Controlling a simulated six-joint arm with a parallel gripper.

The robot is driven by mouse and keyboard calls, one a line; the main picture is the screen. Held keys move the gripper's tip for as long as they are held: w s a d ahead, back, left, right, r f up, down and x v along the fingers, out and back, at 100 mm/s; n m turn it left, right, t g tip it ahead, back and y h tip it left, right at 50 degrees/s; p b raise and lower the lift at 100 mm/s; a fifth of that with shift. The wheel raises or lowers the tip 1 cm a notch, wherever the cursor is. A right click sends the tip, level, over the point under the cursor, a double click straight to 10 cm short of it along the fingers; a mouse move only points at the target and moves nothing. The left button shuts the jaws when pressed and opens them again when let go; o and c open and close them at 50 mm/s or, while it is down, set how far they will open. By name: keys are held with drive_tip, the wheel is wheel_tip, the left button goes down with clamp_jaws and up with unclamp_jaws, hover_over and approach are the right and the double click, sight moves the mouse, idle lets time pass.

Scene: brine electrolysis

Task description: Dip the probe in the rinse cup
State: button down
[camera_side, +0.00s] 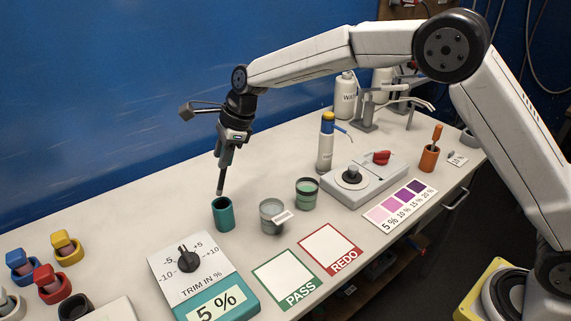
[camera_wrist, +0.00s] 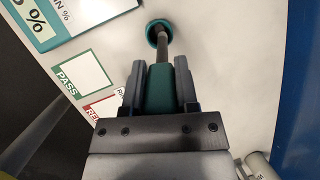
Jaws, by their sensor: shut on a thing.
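My gripper (camera_side: 226,150) is shut on the probe's teal handle, seen between the two fingers in the wrist view (camera_wrist: 160,85). The probe (camera_side: 221,180) points down, slightly tilted, with its dark rod (camera_wrist: 162,45) below the handle. A teal cup (camera_side: 223,216), which I take to be the rinse cup, stands upright on the bench directly under the tip. In the side view the tip sits just above the cup's rim. In the wrist view the rod overlaps the cup's opening (camera_wrist: 153,27), and the exact gap is hard to tell.
The trim dial box (camera_side: 195,270) is in front. PASS (camera_side: 287,280) and REDO (camera_side: 330,249) cards lie nearby. Bare bench lies left of the cup.

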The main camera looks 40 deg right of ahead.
drive_tip(key=shift+d, duration=0.1)
drive_tip(key=s+d+r+g+h, duration=0.2)
drive_tip(key=s+d+r, duration=0.1)
drive_tip(key=s+d, duration=0.2)
drive_tip(key=shift+s+d, duration=0.35)
drive_tip(key=shift+d, duration=0.65)
drive_tip(key=shift+f, duration=0.3)
wheel_tip(320, 180, down, 12)
idle(1.1)
drive_tip(key=shift+r, duration=0.1)
idle(3.3)
